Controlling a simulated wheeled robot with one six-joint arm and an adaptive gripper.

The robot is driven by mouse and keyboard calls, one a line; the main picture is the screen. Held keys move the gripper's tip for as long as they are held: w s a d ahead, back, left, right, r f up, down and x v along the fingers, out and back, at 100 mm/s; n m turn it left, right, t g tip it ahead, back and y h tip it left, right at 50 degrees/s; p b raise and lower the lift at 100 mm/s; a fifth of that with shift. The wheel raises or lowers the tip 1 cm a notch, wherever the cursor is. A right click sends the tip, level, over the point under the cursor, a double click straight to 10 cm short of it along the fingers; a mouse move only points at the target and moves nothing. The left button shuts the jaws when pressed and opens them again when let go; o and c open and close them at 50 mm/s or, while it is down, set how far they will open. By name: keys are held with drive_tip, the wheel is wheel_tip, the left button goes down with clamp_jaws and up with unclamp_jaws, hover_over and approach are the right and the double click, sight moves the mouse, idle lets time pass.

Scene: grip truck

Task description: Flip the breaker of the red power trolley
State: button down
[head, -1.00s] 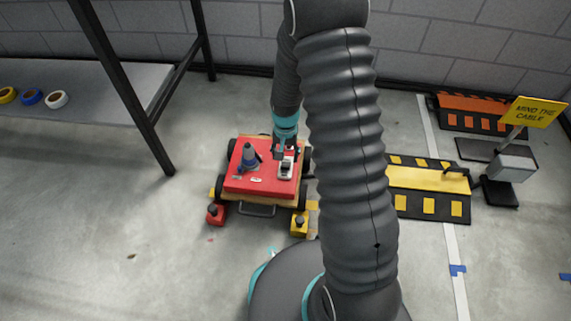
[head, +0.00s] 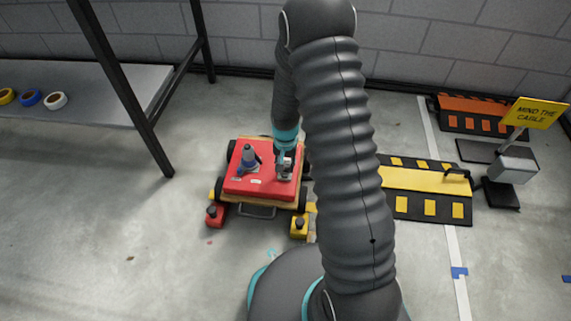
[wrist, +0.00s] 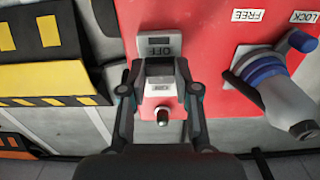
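The red power trolley (head: 262,187) stands on the floor left of my arm, a red deck on black wheels. My gripper (wrist: 160,72) is down at the breaker, one finger on each side of the block. The fingertips are very close to its sides; contact cannot be told. In the head view my gripper (head: 285,165) partly covers the breaker.
A grey-and-blue lever (wrist: 275,85) stands beside the breaker, near FREE and LOCK labels. A yellow block (head: 299,226) and a red block (head: 215,215) sit at the trolley's near corners. A yellow-black cable ramp (head: 430,190) lies right; a table (head: 100,105) stands left.

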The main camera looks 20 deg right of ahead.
sight(287, 161)
drive_tip(key=shift+w+d+r+g+y+p, duration=0.15)
drive_tip(key=shift+w+g+y+p, duration=0.15)
drive_tip(key=shift+g+p, duration=0.25)
drive_tip(key=shift+w+d+r+g+y+p, duration=0.1)
drive_tip(key=shift+w+g+y+p, duration=0.15)
drive_tip(key=shift+g+p, duration=0.3)
drive_tip(key=shift+w+d+f+g+y+p, duration=0.15)
drive_tip(key=shift+w+g+y, duration=0.1)
drive_tip(key=shift+g, duration=0.35)
drive_tip(key=shift+w+d+f+g+y+p, duration=0.15)
drive_tip(key=shift+w+g+y, duration=0.1)
drive_tip(key=shift+g, duration=0.35)
drive_tip(key=g, duration=0.1)
drive_tip(key=w+g+y+b, duration=0.1)
drive_tip(key=g, duration=0.1)
drive_tip(key=shift+w+d+f, duration=0.15)
drive_tip(key=shift+f, duration=0.15)
drive_tip(key=shift+w+d+f+g+y+b, duration=0.1)
drive_tip(key=shift+w+g+y+b, duration=0.15)
drive_tip(key=shift+g+b, duration=0.4)
drive_tip(key=shift+w+d+f+g+y+b, duration=0.15)
drive_tip(key=shift+g+y+b, duration=0.15)
drive_tip(key=shift+g+b, duration=0.35)
drive_tip(key=shift+r, duration=0.1)
drive_tip(key=c, duration=0.8)
unclamp_jaws()
drive_tip(key=shift+c, duration=0.2)
